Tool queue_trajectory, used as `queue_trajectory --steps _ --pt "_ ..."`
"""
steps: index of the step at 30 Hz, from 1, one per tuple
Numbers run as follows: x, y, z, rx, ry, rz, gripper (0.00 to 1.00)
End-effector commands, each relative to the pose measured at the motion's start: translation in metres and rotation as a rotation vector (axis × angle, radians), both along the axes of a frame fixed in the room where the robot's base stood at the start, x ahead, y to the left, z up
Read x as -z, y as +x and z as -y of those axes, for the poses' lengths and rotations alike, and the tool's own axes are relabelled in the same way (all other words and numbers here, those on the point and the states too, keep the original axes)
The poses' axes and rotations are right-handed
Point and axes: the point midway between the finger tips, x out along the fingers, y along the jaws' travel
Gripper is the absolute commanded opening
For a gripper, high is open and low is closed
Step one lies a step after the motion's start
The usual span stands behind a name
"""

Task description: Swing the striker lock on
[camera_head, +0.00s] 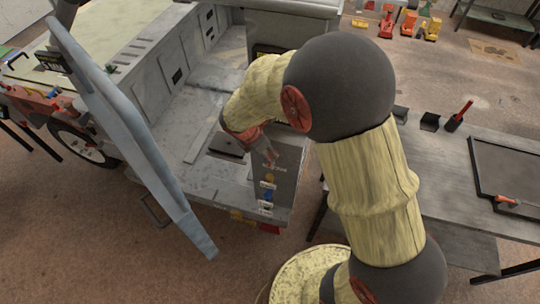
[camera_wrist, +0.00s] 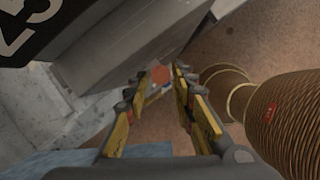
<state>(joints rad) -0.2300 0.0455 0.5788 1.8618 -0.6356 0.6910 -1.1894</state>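My gripper (camera_wrist: 161,77) is open in the wrist view, with its two yellow-sided fingers apart and no thing clearly held between them. A round orange-red part (camera_wrist: 160,75) shows beyond the fingertips, beside a grey metal post (camera_wrist: 150,45). In the head view my gripper (camera_head: 266,152) is at the upper part of the grey post (camera_head: 287,180) at the rear corner of a truck-like body, partly hidden by my arm. Small yellow, white and blue fittings (camera_head: 267,190) sit on the post's face. I cannot tell which of these is the striker lock.
A dark workbench (camera_head: 450,175) with a black tray (camera_head: 510,160) and a red-handled tool (camera_head: 463,110) is on the right. Brown floor (camera_head: 110,260) is open at the front left.

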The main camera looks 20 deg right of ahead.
Motion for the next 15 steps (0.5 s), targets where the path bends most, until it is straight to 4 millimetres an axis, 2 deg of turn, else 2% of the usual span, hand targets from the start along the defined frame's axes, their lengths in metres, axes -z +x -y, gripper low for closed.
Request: queue_trajectory --steps 3,6,15 --pt "0.016 0.002 0.007 0.002 -0.001 -0.002 0.25" --pt "0.024 0.003 0.009 0.001 0.001 -0.001 0.25" --pt "0.030 0.004 0.011 0.002 0.001 0.000 0.25"
